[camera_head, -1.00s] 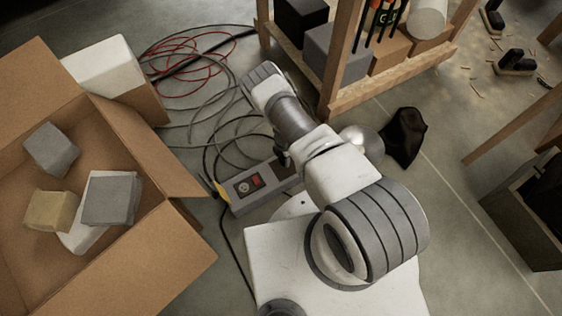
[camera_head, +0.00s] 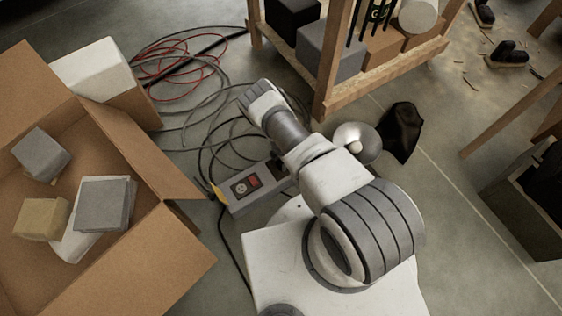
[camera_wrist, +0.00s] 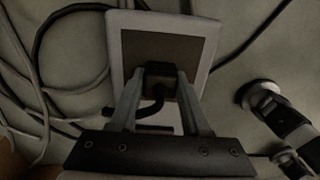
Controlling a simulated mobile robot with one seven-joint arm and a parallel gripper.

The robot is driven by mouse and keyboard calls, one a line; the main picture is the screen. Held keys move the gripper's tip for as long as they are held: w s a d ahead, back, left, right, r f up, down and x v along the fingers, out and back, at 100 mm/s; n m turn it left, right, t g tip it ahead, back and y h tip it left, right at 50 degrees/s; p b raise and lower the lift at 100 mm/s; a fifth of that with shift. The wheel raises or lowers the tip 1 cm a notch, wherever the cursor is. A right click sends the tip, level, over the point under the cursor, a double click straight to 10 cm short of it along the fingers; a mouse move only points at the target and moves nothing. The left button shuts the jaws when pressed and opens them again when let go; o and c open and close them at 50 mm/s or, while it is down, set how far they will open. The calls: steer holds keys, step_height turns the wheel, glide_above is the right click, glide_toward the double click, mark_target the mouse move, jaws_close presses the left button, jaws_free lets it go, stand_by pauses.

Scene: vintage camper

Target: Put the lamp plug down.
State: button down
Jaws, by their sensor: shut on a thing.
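In the wrist view my gripper (camera_wrist: 160,82) is shut on the black lamp plug (camera_wrist: 158,70), with a dark cord curving away below it. A pale-rimmed rectangular panel with a dark face (camera_wrist: 160,22) lies just beyond the plug; I cannot tell whether they touch. In the head view my arm hides the gripper and plug. The grey power box (camera_head: 246,190), with a red switch and a socket, lies on the floor beside my arm. A lamp (camera_head: 357,140) with a silvery round shade lies to the right of my arm.
An open cardboard box (camera_head: 170,255) holding several blocks stands at the left. Red, grey and black cables (camera_head: 175,62) coil on the floor behind.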

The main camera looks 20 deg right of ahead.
steer(key=shift+c, duration=1.8)
jaws_free()
steer(key=shift+r, duration=0.1)
